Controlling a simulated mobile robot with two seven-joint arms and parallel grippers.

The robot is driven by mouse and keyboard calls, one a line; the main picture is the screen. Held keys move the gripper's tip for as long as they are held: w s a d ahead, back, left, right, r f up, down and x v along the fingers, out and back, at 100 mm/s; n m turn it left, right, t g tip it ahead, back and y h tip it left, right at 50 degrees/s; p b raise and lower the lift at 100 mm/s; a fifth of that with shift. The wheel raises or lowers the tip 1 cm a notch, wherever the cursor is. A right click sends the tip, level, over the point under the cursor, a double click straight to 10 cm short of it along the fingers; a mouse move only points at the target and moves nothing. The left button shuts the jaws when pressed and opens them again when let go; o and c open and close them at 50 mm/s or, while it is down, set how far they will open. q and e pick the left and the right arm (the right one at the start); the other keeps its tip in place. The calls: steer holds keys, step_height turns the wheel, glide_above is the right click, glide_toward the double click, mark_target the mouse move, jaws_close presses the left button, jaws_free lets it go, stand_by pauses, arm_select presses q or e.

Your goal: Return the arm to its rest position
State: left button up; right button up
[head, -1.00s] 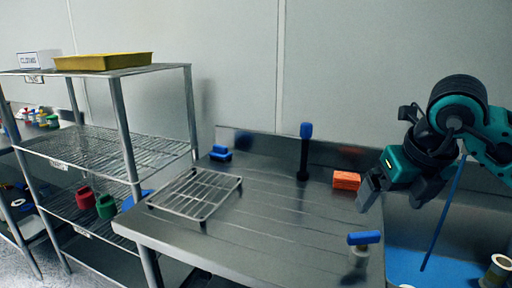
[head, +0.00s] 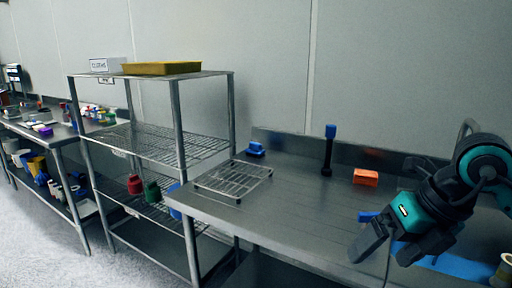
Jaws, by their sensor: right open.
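My right gripper (head: 385,246) is at the lower right of the head view, in front of the steel table's (head: 290,215) front edge. Its grey fingers point down and left, with nothing held between them. My right arm comes in from the right edge. The gripper partly hides a blue-topped item (head: 369,216) on the table behind it. My left gripper and left arm are not in the picture.
A wire rack (head: 234,180), a blue item (head: 255,150), a black post with a blue top (head: 328,150) and an orange block (head: 365,177) stand on the table. A shelf unit (head: 180,130) with a yellow tray (head: 161,68) stands left. Open floor (head: 40,225) shows lower left.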

steer(key=s+a+r+m+g+y, duration=0.1)
steer(key=s+a+y, duration=0.1)
steer(key=a+y, duration=0.55)
steer(key=s+a+m+g+y, duration=0.1)
steer(key=s+a+y, duration=0.1)
steer(key=a+y, duration=0.55)
steer(key=w+d+f+m+t+h, duration=0.2)
steer(key=d+f+m+t+h, duration=0.35)
steer(key=m, duration=0.75)
steer(key=w+d+f+m+t+h, duration=0.3)
steer(key=f+m+t+h, duration=0.3)
steer(key=f+m+t, duration=0.45)
steer(key=s+d+f+m+g+h, duration=0.1)
steer(key=s+f+m+g+h, duration=0.1)
steer(key=s+f, duration=0.4)
steer(key=s+d+f+m+g+h+p, duration=0.1)
steer(key=s+d+f+m+g+h, duration=0.1)
steer(key=s+f+m, duration=0.4)
step_height(320, 180, down, 4)
steer(key=shift+f+m+g+h, duration=0.2)
steer(key=shift+m+g+h, duration=0.35)
steer(key=shift+g+h, duration=0.35)
